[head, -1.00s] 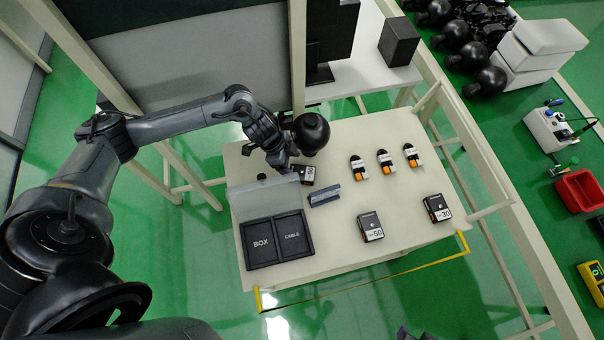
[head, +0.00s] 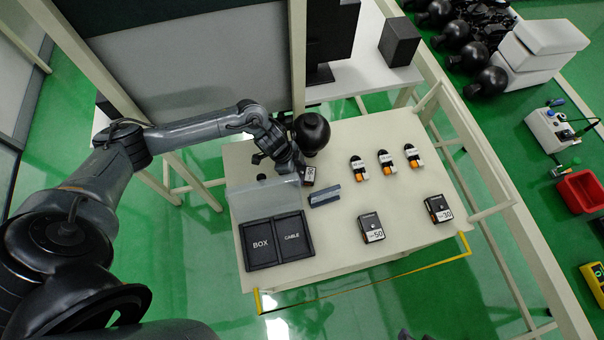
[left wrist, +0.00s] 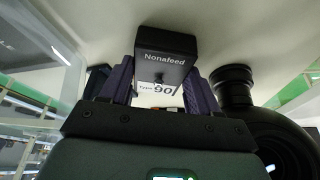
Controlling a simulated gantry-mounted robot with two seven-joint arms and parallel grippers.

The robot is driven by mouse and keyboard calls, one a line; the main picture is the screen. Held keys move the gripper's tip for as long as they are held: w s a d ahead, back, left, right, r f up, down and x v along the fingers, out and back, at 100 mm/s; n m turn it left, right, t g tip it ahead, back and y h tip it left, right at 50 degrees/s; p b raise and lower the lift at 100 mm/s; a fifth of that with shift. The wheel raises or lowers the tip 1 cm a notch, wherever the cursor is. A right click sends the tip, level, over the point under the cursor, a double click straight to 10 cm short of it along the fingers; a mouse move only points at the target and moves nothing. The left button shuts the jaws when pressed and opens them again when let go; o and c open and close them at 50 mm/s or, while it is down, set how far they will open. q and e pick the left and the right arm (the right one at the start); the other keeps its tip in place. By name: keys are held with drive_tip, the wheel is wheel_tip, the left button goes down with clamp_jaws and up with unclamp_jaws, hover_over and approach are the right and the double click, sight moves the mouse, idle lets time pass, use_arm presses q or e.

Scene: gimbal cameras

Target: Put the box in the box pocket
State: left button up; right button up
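A small black box (head: 308,175) with a white label is at the back of the table, below a black sphere. In the left wrist view the box (left wrist: 166,48) reads "Nonafeed" and sits between the two finger tips. My left gripper (head: 296,166) appears shut on it from both sides. Whether the box touches the table is unclear. The box pocket (head: 261,243) is the left compartment of a dark tray at the table's front left, marked "BOX"; nothing shows in it. A "CABLE" pocket (head: 293,236) is beside it. My right gripper is not in view.
A clear upright panel (head: 262,198) stands behind the tray, between it and my gripper. A grey bar (head: 325,195) lies right of it. Black boxes marked 50 (head: 371,228) and 30 (head: 438,208) and several orange-black items stand right. The black sphere (head: 311,134) is close to my gripper.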

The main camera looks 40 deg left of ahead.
use_arm(q)
drive_tip(key=c, duration=0.4)
drive_tip(key=shift+r, duration=0.1)
wheel_tip(320, 180, up, 27)
drive_tip(key=p, duration=0.6)
drive_tip(key=w+d+f, duration=0.1)
drive_tip(key=w+d, duration=0.2)
drive_tip(key=d, duration=0.6)
drive_tip(key=w+a+f+n+t+y, duration=0.1)
drive_tip(key=w+f+n+t+y, duration=0.1)
drive_tip(key=n, duration=0.9)
drive_tip(key=w+f+y, duration=0.1)
drive_tip(key=w+f, duration=0.1)
drive_tip(key=w, duration=0.1)
drive_tip(key=shift+w+y, duration=0.4)
